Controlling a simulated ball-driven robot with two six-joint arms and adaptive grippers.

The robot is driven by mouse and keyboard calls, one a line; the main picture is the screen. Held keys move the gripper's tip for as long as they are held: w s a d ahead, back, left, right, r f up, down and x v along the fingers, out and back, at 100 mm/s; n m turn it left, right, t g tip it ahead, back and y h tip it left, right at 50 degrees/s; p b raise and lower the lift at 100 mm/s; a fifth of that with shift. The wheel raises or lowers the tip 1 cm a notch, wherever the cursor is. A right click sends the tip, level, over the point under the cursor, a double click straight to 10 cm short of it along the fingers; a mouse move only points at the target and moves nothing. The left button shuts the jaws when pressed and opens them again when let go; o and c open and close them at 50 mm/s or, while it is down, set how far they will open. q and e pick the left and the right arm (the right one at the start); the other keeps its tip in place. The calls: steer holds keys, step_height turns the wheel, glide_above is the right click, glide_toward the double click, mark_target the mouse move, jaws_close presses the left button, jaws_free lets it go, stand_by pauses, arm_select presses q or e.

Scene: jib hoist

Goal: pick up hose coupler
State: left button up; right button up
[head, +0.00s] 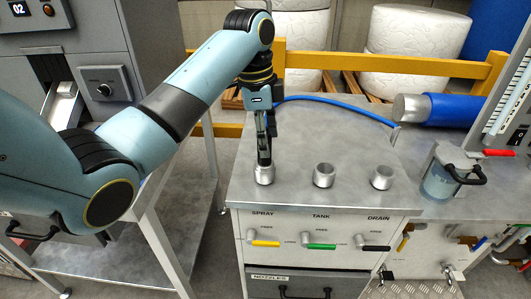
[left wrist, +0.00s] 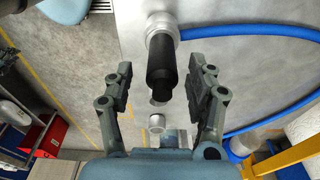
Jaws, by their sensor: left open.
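The hose coupler, seen as a black cylinder (left wrist: 161,65) with a wide silver collar at its far end, shows in the left wrist view. My left gripper (left wrist: 166,75) is open, with one finger on each side of the black part and a visible gap on both sides. In the head view my left gripper (head: 264,150) points down just above the silver SPRAY socket (head: 264,174). The fingers largely hide the coupler there. My right gripper is not in view.
The grey bench top (head: 300,140) also bears the TANK socket (head: 324,175) and the DRAIN socket (head: 381,177). Yellow, green and black valve handles sit on its front. A clear jar (head: 440,183) with a black handle stands at right. A yellow rail (head: 345,62) runs behind.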

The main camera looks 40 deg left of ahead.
arm_select(q)
step_height(320, 180, down, 4)
steer(key=shift+w+r, duration=0.1)
steer(key=shift+w, duration=0.05)
steer(key=shift+f, duration=0.2)
steer(key=c, duration=1)
jaws_close()
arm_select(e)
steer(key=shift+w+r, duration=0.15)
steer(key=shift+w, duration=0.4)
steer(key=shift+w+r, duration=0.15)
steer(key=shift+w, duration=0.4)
